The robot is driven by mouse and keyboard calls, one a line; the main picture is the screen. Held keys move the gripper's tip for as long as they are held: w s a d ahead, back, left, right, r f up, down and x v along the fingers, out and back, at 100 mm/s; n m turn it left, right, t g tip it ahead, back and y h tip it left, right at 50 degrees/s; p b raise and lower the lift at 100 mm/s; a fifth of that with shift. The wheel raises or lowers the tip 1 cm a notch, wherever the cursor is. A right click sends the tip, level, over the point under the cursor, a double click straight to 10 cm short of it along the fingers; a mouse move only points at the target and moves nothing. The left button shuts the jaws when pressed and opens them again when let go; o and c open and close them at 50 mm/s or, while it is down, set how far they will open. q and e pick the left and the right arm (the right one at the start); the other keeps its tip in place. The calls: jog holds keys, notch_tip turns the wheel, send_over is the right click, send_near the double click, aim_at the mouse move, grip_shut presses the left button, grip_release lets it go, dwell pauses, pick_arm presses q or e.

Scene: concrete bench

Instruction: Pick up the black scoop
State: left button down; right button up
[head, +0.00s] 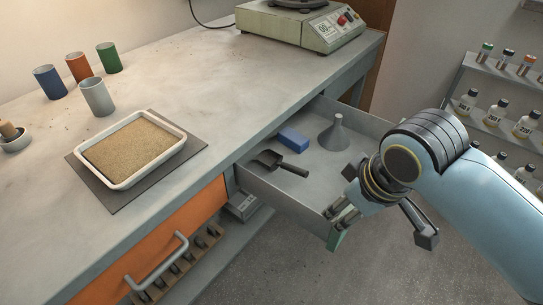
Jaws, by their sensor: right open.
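The black scoop (267,160) lies in an open grey drawer (287,199), near its left wall, with its handle pointing right. My right gripper (382,238) is open and empty. It hangs at the drawer's front right, to the right of the scoop and clear of it, with its fingers spread apart and pointing down. My left gripper is not in view.
A blue block (293,139) and a grey funnel (338,133) share the drawer. The bench carries a sand tray (176,153), several cups, a mortar (14,141) and a scale (300,27). Shelves of bottles (500,104) stand at right.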

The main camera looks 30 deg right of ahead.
jog(key=w+r+n, duration=0.1)
jog(key=w+r, duration=0.1)
jog(key=w, duration=0.2)
jog(key=n+t, duration=0.1)
jog(key=n, duration=0.1)
send_near(292, 167)
jog(key=f, duration=0.2)
jog(key=w+f+b, duration=0.1)
jog(key=shift+w+d+f+y, duration=0.1)
jog(key=shift+d+f+y, duration=0.05)
jog(key=shift+f+y, duration=0.2)
jog(key=b+x, duration=0.1)
jog(key=x, duration=0.5)
jog(key=shift+w+d+b, duration=0.15)
jog(key=shift+b, duration=0.15)
grip_shut()
